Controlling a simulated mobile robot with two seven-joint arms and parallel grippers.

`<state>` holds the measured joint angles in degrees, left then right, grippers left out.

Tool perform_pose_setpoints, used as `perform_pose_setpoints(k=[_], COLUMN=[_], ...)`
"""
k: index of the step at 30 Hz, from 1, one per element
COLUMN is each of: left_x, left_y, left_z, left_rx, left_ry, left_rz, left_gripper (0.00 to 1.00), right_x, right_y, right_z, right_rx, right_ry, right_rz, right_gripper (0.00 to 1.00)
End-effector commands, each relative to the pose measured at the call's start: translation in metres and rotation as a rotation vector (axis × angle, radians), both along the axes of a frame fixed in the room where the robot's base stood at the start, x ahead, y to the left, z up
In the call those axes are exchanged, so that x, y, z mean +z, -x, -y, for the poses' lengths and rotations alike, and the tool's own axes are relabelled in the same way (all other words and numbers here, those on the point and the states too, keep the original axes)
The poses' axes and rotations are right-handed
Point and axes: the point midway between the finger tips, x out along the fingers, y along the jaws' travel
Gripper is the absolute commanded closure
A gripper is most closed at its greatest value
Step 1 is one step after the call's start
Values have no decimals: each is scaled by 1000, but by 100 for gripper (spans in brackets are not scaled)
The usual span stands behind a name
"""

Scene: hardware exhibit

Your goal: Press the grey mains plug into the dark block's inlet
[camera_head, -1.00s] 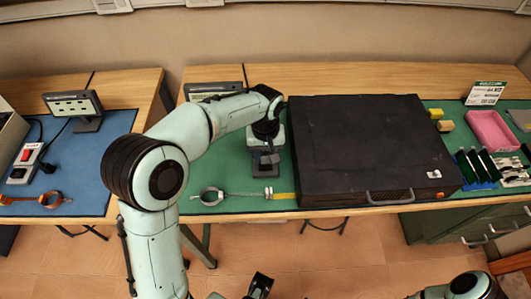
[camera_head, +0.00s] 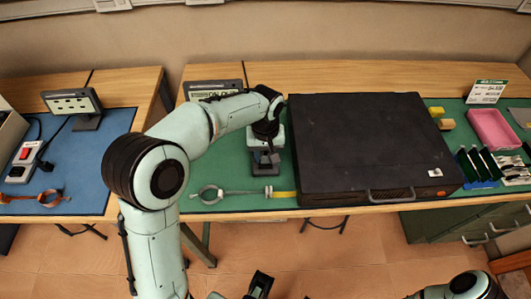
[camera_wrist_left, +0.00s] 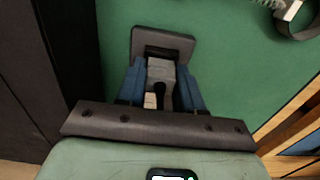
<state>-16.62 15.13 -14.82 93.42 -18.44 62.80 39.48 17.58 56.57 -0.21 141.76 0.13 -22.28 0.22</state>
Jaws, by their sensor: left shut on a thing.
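My left gripper (camera_head: 264,157) points down over the green mat. In the left wrist view its blue fingers (camera_wrist_left: 160,88) are shut on the grey mains plug (camera_wrist_left: 160,72), with a dark cord end towards the wrist. The dark block (camera_wrist_left: 178,43) lies flat on the mat just beyond the fingertips, and its black inlet (camera_wrist_left: 160,52) faces the plug. The plug's front meets the inlet's edge in this view; I cannot tell how deep it sits. In the head view the block (camera_head: 264,171) is partly hidden by the gripper.
A large black case (camera_head: 370,150) stands close on the right of the gripper. A small display (camera_head: 213,88) stands behind, partly covered by my arm. A pink tray (camera_head: 492,130) is far right. Green mat is free left of the block.

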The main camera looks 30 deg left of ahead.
Motion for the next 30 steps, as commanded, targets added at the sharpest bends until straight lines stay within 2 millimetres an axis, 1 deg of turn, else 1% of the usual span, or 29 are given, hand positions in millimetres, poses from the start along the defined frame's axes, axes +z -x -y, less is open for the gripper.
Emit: perform_pose_setpoints(k=[19, 27, 28, 29, 30], left_x=[-11, -11, -11, -11, -11], left_y=[0, 0, 1, 1, 1], left_z=[0, 0, 0, 0, 0], left_rx=[0, 0, 0, 0, 0], left_ry=[0, -1, 0, 0, -1], left_rz=[-1, -3, -4, -4, -4], left_gripper=[81, 81, 57, 48, 35], right_x=[-6, -6, -6, -6, -6], right_y=[1, 1, 1, 1, 1], right_z=[0, 0, 0, 0, 0], right_rx=[0, 0, 0, 0, 0], right_ry=[0, 0, 0, 0, 0], right_rz=[-2, -2, -2, -2, -2], right_gripper=[100, 100, 100, 100, 100])
